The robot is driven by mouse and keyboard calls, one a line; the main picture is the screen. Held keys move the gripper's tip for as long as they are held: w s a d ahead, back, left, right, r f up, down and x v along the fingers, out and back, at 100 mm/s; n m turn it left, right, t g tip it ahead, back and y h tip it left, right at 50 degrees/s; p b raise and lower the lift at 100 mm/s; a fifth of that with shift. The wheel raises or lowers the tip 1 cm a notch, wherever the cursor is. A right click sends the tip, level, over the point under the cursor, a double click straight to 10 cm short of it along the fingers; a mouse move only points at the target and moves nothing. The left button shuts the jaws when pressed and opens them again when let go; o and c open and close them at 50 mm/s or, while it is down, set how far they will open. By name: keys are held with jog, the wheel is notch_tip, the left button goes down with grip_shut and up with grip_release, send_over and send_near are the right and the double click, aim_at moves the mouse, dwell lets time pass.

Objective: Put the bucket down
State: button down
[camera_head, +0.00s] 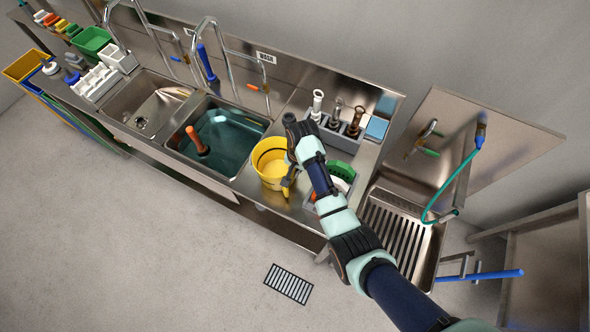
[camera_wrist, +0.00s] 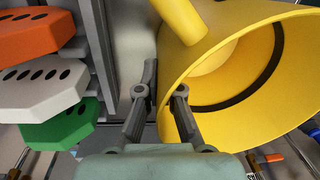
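The yellow bucket (camera_head: 268,153) is at the steel counter, just right of the water-filled sink. Its open top faces up, and a small gap under it cannot be ruled out. My gripper (camera_head: 289,180) is at the bucket's right side. In the wrist view the bucket (camera_wrist: 244,112) fills the right half. My gripper's fingers (camera_wrist: 166,92) are close together with the bucket's wall between them, one finger inside the rim and one outside. The gripper appears shut on this wall. The fingertip contact is partly hidden.
The water-filled sink (camera_head: 222,136) lies left of the bucket. A grey holder (camera_head: 345,136) with upright tools stands behind my arm. Orange, white and green pieces (camera_wrist: 60,125) sit close left of the gripper. A slatted drain basin (camera_head: 395,228) is to the right.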

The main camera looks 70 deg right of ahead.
jog(key=c, duration=1.3)
grip_release()
jog(key=r, duration=0.8)
jog(key=s+r+p, duration=0.1)
jog(key=r, duration=0.3)
